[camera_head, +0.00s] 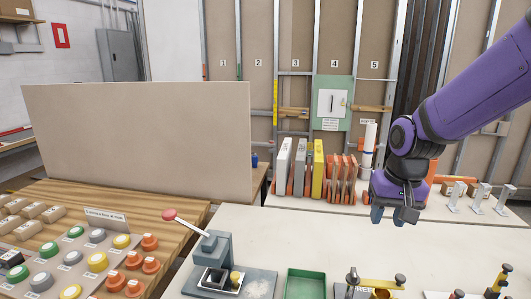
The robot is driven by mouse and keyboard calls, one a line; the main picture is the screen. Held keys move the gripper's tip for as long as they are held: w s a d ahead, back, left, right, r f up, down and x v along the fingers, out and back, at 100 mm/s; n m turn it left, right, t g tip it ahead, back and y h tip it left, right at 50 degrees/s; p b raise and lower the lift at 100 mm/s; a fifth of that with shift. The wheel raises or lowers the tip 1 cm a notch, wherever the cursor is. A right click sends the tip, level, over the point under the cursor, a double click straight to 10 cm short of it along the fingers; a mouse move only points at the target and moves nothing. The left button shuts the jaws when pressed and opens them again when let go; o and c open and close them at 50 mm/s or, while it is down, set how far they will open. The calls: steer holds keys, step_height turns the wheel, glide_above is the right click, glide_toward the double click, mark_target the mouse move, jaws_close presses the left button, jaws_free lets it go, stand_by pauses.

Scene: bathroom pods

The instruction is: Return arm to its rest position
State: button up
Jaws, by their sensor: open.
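My gripper (392,216) hangs at the end of my purple arm, at the right of the head view, pointing down. Its two fingertips are apart and nothing shows between them. It appears above the back part of the pale worktop (290,232), in front of the row of upright boards; its exact height is hard to tell. My arm reaches in from the upper right edge of the view.
A lever press (214,250) with a red knob, a green tray (305,284) and brass fixtures (376,283) stand along the front. Upright boards (318,168) and a white roll (369,145) stand behind. A beige panel (140,135) blocks the left; a button-covered bench (75,262) is lower left.

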steer(key=s+d+r+n+t, duration=0.1)
steer(key=s+d+r+t, duration=0.1)
steer(key=s+r, duration=0.4)
steer(key=s+d+r+t, duration=0.1)
steer(key=s+d+r, duration=0.1)
steer(key=s+r, duration=0.4)
steer(key=shift+s+d+n+t+h, duration=0.3)
steer(key=shift+s+n+t, duration=0.1)
steer(key=shift+s, duration=2.35)
